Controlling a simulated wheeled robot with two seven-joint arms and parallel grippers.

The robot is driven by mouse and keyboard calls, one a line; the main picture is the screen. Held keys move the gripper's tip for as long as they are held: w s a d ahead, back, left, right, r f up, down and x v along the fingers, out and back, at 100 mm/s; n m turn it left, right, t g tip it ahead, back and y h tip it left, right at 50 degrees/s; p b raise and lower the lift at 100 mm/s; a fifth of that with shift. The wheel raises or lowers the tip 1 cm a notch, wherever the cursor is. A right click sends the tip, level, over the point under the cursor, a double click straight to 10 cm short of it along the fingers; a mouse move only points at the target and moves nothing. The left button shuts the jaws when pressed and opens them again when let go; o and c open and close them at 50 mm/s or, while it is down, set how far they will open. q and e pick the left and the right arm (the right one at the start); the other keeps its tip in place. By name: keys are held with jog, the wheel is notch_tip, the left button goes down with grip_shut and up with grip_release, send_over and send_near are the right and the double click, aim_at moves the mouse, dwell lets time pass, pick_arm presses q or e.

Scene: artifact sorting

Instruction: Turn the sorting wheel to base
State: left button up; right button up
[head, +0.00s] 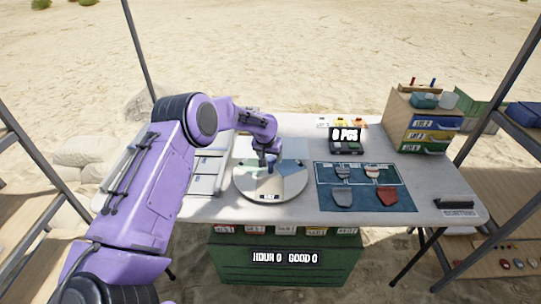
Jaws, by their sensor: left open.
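The sorting wheel (287,188) is a round, pale turntable on the table, with wedge sections in white, blue-grey and beige. My left gripper (270,167) is over the wheel, pointing down near its middle, and is open. I cannot tell whether its fingers touch the wheel. The purple left arm comes in from the left and hides part of the table's left side. My right gripper is not in the picture.
A blue mat (370,200) with several sherds lies right of the wheel. Behind it stands a dark counter device (346,147) reading "0 PCS". A drawer cabinet (401,125) stands at the back right. A green crate (285,262) is below the table's front edge.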

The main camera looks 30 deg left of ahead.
pick_arm(q)
jog(key=shift+x, duration=0.75)
grip_shut()
jog(key=shift+d+r, duration=0.1)
